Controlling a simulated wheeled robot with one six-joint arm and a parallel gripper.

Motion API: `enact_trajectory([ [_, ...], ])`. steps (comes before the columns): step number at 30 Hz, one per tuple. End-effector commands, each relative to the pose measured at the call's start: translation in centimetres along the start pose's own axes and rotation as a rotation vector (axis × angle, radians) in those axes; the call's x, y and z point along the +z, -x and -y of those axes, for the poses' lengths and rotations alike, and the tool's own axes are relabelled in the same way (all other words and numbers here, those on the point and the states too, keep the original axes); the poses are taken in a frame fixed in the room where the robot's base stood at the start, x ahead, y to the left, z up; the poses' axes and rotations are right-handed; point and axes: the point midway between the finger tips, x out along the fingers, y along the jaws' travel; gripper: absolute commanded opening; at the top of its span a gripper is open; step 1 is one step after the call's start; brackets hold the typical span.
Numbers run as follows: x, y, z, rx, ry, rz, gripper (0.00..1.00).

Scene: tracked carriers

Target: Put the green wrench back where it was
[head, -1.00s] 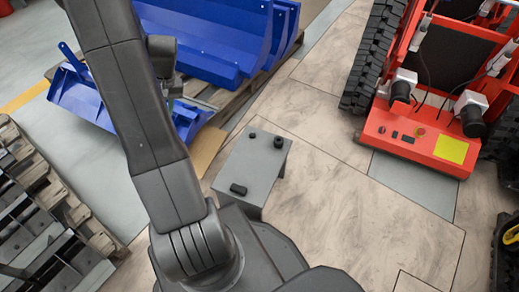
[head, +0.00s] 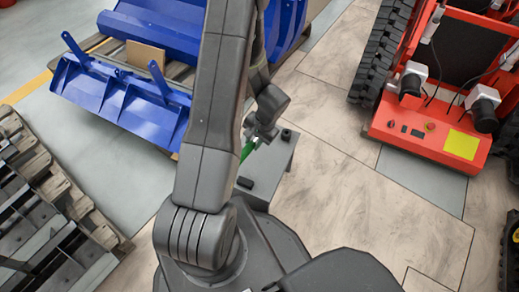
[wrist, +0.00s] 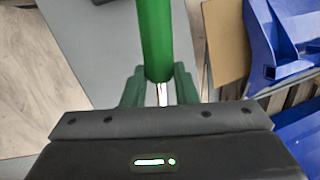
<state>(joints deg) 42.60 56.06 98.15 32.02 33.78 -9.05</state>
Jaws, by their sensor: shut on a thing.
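The green wrench (head: 248,150) shows as a short green piece beside my gripper (head: 257,137) in the head view, over the grey stand (head: 268,168). In the wrist view the wrench (wrist: 154,40) is a thick green shaft running from the top edge down to my gripper (wrist: 158,90), which is shut on it. The wrench's far end is out of the wrist view, and my arm hides part of it in the head view. The grey stand's top (wrist: 90,45) lies below it; I cannot tell whether they touch.
The grey stand carries a small black block (head: 245,183) and a black round piece (head: 286,135). Blue metal parts (head: 120,95) lie on a pallet at the upper left. A red tracked carrier (head: 425,140) stands right. Floor right of the stand is clear.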

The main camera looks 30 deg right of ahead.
Motion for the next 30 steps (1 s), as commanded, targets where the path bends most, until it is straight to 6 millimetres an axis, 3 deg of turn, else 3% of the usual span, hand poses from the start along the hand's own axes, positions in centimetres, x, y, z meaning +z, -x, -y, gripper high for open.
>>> enact_trajectory([
  [3, -0.4, -2.4, -0.6, 0.000, 0.000, 0.002, 0.00],
  [10, -0.7, -4.1, -1.1, 0.000, 0.002, 0.001, 0.00],
  [16, -1.1, -6.7, -1.8, 0.000, 0.002, 0.000, 0.00],
  [28, -1.2, -7.2, -1.9, 0.000, 0.003, 0.000, 0.00],
  [29, -1.2, -7.1, -1.8, 0.000, 0.003, 0.000, 0.32],
  [30, -1.2, -7.0, -1.8, 0.000, 0.003, 0.000, 0.40],
])
